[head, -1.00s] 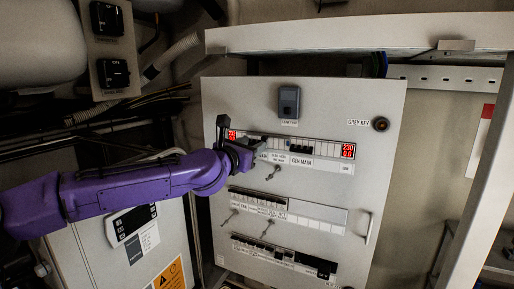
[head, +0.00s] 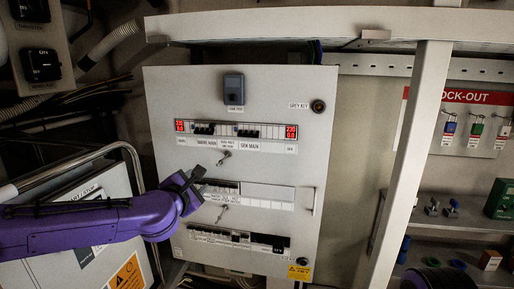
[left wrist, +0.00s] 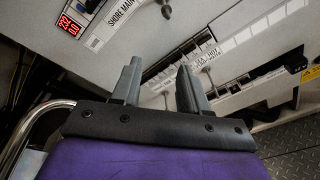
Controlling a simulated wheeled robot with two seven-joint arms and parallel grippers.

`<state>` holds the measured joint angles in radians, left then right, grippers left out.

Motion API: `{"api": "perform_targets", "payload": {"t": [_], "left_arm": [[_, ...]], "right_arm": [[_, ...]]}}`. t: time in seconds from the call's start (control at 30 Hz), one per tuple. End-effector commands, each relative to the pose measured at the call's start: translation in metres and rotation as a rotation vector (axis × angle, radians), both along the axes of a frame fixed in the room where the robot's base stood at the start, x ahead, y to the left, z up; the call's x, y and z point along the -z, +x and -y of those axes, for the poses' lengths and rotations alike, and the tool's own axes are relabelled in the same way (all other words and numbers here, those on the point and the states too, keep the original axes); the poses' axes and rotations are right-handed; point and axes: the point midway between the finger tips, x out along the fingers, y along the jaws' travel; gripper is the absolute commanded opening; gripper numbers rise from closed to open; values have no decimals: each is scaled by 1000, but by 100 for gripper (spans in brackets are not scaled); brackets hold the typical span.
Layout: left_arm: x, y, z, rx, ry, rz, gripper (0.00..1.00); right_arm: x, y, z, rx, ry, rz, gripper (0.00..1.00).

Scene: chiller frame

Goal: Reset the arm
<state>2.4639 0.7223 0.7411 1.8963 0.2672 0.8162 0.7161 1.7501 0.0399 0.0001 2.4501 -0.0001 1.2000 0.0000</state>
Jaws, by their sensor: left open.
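My left arm is purple and comes in from the left in the head view. Its gripper (head: 194,184) is in front of the left part of the panel (head: 305,150), near the middle breaker row (head: 255,194). In the left wrist view the two grey fingers (left wrist: 157,88) stand apart with nothing between them. The panel shows there behind them, with a red display (left wrist: 70,25) at upper left and breaker rows to the right. I cannot tell how far the fingertips are from the panel.
A metal tube rail (head: 70,172) and a cabinet with a warning label (head: 127,275) are at the left. A slanted post (head: 408,150) stands right of the panel. A lock-out board (head: 475,120) and shelf (head: 455,225) are further right.

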Motion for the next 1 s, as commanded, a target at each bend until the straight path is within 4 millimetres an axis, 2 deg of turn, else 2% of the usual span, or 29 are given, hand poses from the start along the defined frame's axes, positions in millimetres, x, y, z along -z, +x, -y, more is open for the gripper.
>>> {"api": "perform_targets", "payload": {"t": [0.03, 0.07, 0.1, 0.17, 0.2, 0.27, 0.3, 0.37, 0.4, 0.47, 0.5, 0.57, 0.6, 0.7, 0.8, 0.9, 1.0], "left_arm": [[45, -8, 7, 17, 138, -57, 44], [72, -15, 9, 30, 223, -90, 44], [108, -25, 10, 51, 332, -137, 44], [160, -45, 11, 92, 489, -206, 44], [194, -60, 10, 124, 589, -255, 44], [242, -87, 5, 180, 732, -326, 44], [272, -108, 1, 223, 825, -375, 44], [315, -142, -8, 295, 956, -449, 44], [341, -167, -16, 347, 1041, -498, 44], [376, -208, -29, 434, 1159, -573, 44], [397, -237, -40, 495, 1232, -623, 44], [423, -281, -57, 591, 1330, -698, 44], [436, -311, -68, 653, 1383, -748, 44], [458, -375, -95, 789, 1471, -861, 44], [469, -418, -113, 891, 1522, -940, 44], [477, -438, -115, 947, 1535, -969, 44], [479, -442, -115, 954, 1527, -976, 44]], "right_arm": [[0, 0, 0, 0, 0, 0, 43], [0, 0, 0, 0, 0, 0, 43], [0, 0, 0, 0, 0, 0, 43], [0, 0, 0, 0, 0, 0, 43], [0, 0, 0, 0, 0, 0, 43], [0, 0, 0, 0, 0, 0, 43], [0, 0, 0, 0, 0, 0, 43], [0, 0, 0, 0, 0, 0, 43], [0, 0, 0, 0, 0, 0, 43], [0, 0, 0, 0, 0, 0, 43], [0, 0, 0, 0, 0, 0, 43], [0, 0, 0, 0, 0, 0, 43], [0, 0, 0, 0, 0, 0, 43], [0, 0, 0, 0, 0, 0, 43], [0, 0, 0, 0, 0, 0, 43], [0, 0, 0, 0, 0, 0, 43], [0, 0, 0, 0, 0, 0, 43]]}}
